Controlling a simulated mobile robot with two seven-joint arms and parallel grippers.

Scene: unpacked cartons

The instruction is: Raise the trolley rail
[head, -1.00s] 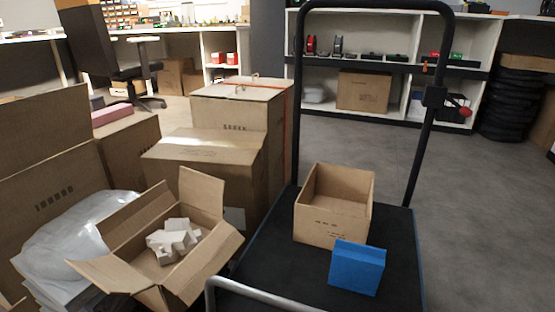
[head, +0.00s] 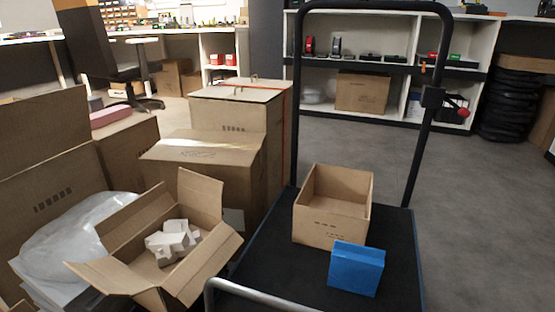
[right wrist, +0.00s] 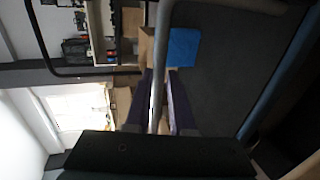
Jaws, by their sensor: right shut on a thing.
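The trolley (head: 265,255) has a black flat deck and a tall black handle frame at its far end. Its grey metal rail (head: 255,290) shows low at the near end, partly cut off by the bottom edge of the head view. In the right wrist view the rail (right wrist: 162,35) runs lengthwise between the fingers of my right gripper (right wrist: 158,78), which is shut on it. The right gripper is outside the head view. My left gripper is in neither view.
An open, empty carton (head: 325,222) and a blue box (head: 356,269) stand on the deck. An open carton with pale pieces (head: 190,285) and stacked closed cartons (head: 205,160) crowd the left side. Grey floor (head: 475,210) is clear at the right.

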